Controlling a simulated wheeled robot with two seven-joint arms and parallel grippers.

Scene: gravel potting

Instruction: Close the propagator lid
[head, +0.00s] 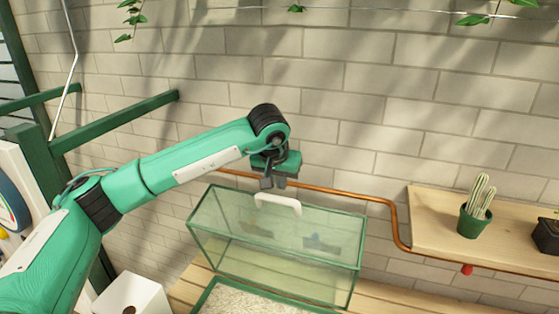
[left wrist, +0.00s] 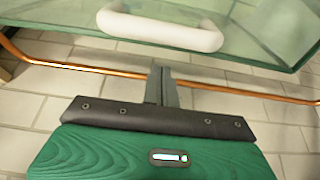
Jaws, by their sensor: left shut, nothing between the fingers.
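The propagator lid (head: 225,247) is a clear glass cover with a green frame. It stands raised at the back, behind a gravel-filled tray (head: 212,291) that is cut off by the lower edge of the head view. A white handle (head: 278,203) is on the lid's upper part; it also shows in the left wrist view (left wrist: 160,31). My left gripper (head: 272,184) is just above and behind the handle in the head view. Its fingers (left wrist: 160,72) are shut and empty, apart from the handle in the wrist view. My right gripper is not in view.
A copper pipe (head: 345,194) runs along the brick wall behind the lid. A wooden shelf (head: 430,225) at the right bears a potted cactus (head: 474,222) and a dark pot (head: 546,236). A white box (head: 132,296) stands at the lower left.

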